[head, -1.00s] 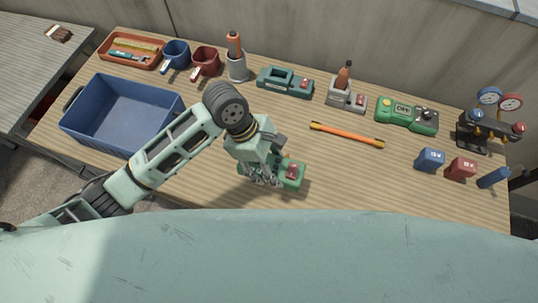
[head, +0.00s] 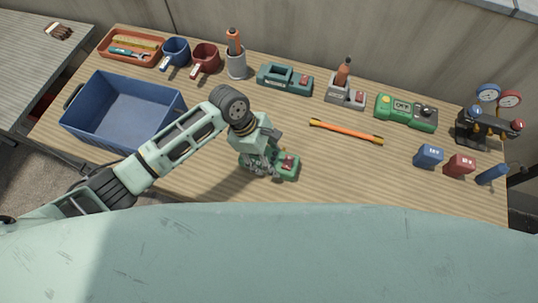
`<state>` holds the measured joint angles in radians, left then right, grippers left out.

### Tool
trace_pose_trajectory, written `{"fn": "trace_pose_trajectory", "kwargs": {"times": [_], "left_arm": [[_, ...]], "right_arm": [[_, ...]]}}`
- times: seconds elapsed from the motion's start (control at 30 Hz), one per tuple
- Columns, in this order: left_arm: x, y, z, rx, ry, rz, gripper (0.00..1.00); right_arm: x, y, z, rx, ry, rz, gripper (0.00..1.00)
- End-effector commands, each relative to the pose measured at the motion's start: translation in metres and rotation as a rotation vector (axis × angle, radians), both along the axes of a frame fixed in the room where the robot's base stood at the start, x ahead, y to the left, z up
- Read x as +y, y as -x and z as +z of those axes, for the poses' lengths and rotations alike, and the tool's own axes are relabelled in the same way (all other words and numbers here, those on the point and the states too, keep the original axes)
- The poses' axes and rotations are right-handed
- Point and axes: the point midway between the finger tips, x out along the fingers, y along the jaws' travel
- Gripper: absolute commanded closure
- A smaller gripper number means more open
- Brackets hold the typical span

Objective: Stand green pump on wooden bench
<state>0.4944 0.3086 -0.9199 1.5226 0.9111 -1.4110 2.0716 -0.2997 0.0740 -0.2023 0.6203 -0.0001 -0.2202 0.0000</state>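The green pump (head: 287,168), with a red part on top, is at the front middle of the wooden bench (head: 345,185). My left gripper (head: 258,168) reaches down over its left part and hides much of it. The gripper appears shut on the pump, though the fingertips are partly hidden. The pump looks roughly level, red part up; I cannot tell whether its underside touches the bench. My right gripper is not in view.
A blue bin (head: 92,132) stands left. A teal device (head: 285,80), a grey pump-like device (head: 346,95) and a green meter (head: 407,112) stand along the back. An orange rod (head: 346,131) lies mid-bench. Blue (head: 429,155) and red (head: 460,165) blocks stand right. The front right is clear.

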Motion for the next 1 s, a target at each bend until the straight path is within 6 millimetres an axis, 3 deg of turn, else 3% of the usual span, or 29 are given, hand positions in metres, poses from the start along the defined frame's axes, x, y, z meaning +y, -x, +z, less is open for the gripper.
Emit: {"fn": "trace_pose_trajectory", "kwargs": {"times": [0.03, 0.07, 0.27, 0.67, 1.0], "left_arm": [[-0.001, 0.0, 0.0, -0.001, 0.003, 0.001, 0.94], [0.0, 0.0, -0.001, 0.001, 0.001, 0.001, 0.44], [0.0, 0.0, -0.001, 0.0, 0.0, 0.0, 0.27], [0.002, -0.001, 0.005, -0.002, 0.001, 0.001, 0.27], [0.025, -0.009, 0.065, -0.003, 0.001, 0.001, 0.27]], "right_arm": [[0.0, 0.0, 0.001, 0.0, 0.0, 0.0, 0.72], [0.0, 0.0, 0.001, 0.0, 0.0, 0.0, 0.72], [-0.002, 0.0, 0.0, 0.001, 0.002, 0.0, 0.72], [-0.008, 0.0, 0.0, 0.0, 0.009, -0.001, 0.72], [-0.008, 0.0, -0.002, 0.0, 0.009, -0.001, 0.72]]}}
